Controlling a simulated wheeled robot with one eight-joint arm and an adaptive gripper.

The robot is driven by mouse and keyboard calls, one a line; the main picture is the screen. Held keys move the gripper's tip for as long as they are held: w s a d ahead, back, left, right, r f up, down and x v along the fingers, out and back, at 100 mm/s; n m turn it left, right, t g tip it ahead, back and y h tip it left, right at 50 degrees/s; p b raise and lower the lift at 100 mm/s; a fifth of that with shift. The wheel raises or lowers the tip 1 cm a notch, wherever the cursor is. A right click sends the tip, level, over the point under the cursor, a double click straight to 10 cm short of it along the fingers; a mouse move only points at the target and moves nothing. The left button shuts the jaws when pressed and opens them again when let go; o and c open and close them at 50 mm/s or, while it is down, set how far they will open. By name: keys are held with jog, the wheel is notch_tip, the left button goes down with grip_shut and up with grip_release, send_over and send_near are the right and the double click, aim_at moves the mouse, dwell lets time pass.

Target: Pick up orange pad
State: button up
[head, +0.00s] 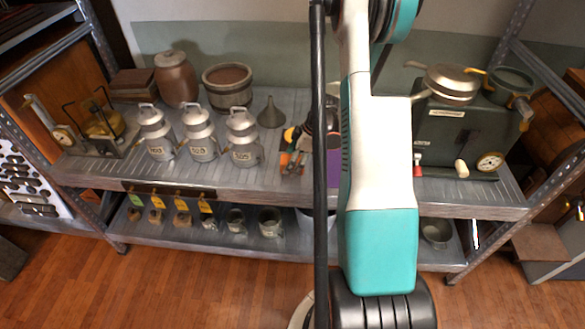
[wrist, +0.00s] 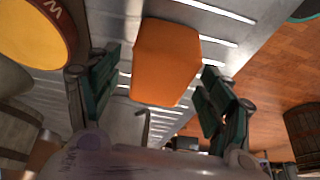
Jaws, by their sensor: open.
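The orange pad (wrist: 166,62) shows in the wrist view as a plain orange block with blunt corners, above the ribbed grey shelf. My gripper (wrist: 158,92) is open, with dark green finger pads on either side of the view. The pad appears in the gap between the fingers, toward the top of the picture; neither finger visibly touches it. How far it lies beyond the fingertips I cannot tell. In the head view, my arm covers much of the shelf's middle, and a small orange patch (head: 284,159) shows left of it.
Three metal cans (head: 200,137) and a funnel (head: 270,113) stand left on the upper shelf (head: 110,172). A green box (head: 440,130) with a pan (head: 448,83) on top stands right. A yellow round thing (wrist: 32,32) is close on the left in the wrist view.

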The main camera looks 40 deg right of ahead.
jog(key=shift+w+f, duration=0.15)
jog(key=shift+f, duration=0.2)
jog(key=shift+a+r, duration=0.1)
jog(key=c, duration=1.1)
notch_tip(320, 180, up, 20)
jog(key=p, duration=0.6)
jog(key=shift+p, duration=0.35)
